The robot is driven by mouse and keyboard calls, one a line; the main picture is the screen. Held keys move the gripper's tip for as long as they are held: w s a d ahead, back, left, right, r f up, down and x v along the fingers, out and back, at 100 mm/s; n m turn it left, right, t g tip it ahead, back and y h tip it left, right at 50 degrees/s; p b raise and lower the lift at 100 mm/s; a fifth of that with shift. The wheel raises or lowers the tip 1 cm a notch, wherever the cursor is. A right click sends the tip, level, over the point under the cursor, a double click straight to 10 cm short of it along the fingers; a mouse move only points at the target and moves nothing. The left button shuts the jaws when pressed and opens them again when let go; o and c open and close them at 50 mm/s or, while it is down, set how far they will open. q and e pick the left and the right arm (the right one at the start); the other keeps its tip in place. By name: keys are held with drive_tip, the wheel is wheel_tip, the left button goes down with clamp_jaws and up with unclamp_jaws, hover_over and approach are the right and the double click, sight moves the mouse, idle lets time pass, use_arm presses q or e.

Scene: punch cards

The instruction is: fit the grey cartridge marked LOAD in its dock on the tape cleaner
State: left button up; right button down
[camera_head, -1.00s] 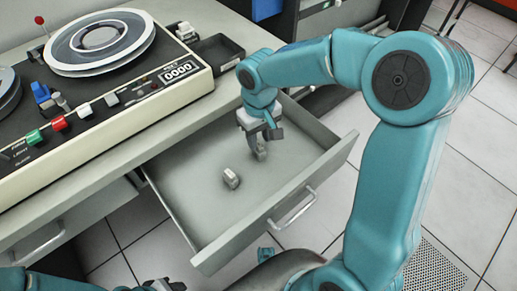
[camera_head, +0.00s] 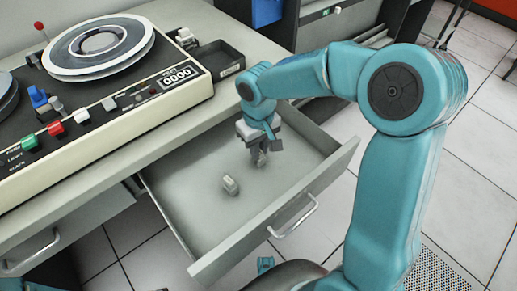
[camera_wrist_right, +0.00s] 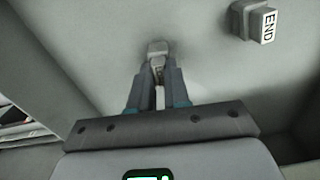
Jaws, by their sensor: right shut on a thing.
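My right gripper (camera_head: 260,160) points down into the open drawer. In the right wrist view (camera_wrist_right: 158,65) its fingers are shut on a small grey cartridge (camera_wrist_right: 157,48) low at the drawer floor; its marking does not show. A second grey cartridge (camera_head: 230,185), lying apart on the drawer floor, reads END in the right wrist view (camera_wrist_right: 258,22). The tape cleaner (camera_head: 110,105) stands on the desk at left, with reels and buttons. I cannot tell which part of it is the dock. My left gripper is out of view.
The open drawer (camera_head: 205,215) has raised walls around my right gripper and a front handle (camera_head: 293,215). The drawer floor is otherwise clear.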

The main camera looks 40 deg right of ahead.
drive_tip(key=shift+r+p, duration=2.2)
drive_tip(key=shift+r, duration=0.6)
drive_tip(key=shift+a, duration=0.1)
